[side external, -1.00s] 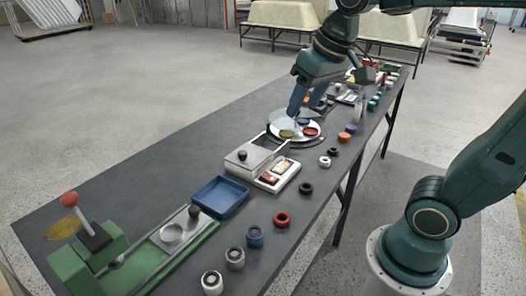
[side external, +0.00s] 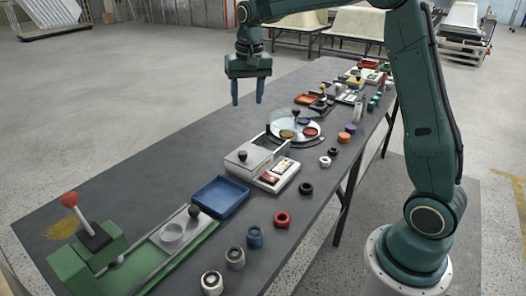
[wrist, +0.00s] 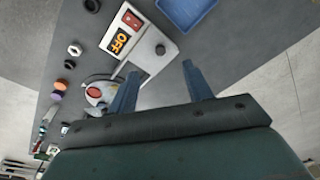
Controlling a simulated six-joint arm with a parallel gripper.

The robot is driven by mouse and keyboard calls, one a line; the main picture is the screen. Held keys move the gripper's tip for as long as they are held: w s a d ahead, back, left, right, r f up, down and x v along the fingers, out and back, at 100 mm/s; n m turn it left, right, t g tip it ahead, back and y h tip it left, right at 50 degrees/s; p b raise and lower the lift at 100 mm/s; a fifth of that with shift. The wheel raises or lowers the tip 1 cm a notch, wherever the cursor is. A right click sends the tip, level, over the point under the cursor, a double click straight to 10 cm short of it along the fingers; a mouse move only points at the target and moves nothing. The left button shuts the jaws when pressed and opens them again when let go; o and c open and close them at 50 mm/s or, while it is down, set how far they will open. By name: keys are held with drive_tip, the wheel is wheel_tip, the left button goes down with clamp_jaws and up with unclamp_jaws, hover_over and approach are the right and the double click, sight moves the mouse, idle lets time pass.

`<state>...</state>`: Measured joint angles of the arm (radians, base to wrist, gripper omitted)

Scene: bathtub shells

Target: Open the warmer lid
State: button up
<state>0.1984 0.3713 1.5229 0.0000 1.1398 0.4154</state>
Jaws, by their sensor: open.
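The warmer (side external: 268,180) is a white box on the table with a dark display and a red part on its near right side. Its grey lid (side external: 251,161) has a black knob (side external: 242,155) on top and lies flat, with rails behind it. In the wrist view the display (wrist: 120,43) reads OFF, and the knob (wrist: 160,49) shows near my fingertips. My gripper (side external: 248,101) points down, open and empty, high above the table behind the warmer. It also shows in the wrist view (wrist: 159,71).
A round turntable (side external: 296,143) with coloured dishes stands behind the warmer. A blue tray (side external: 220,197) and a green press with a red-knobbed lever (side external: 69,199) lie to the front left. Several coloured rings, including a red one (side external: 282,219), line the right table edge.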

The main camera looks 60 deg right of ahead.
drive_tip(key=m+g, duration=0.1)
drive_tip(key=m, duration=0.1)
hover_over(243, 152)
wheel_tip(243, 152, down, 8)
drive_tip(key=shift+a, duration=0.1)
drive_tip(key=shift+f, duration=0.15)
wheel_tip(243, 152, down, 14)
drive_tip(key=shift+r, duration=0.25)
idle(0.4)
clamp_jaws()
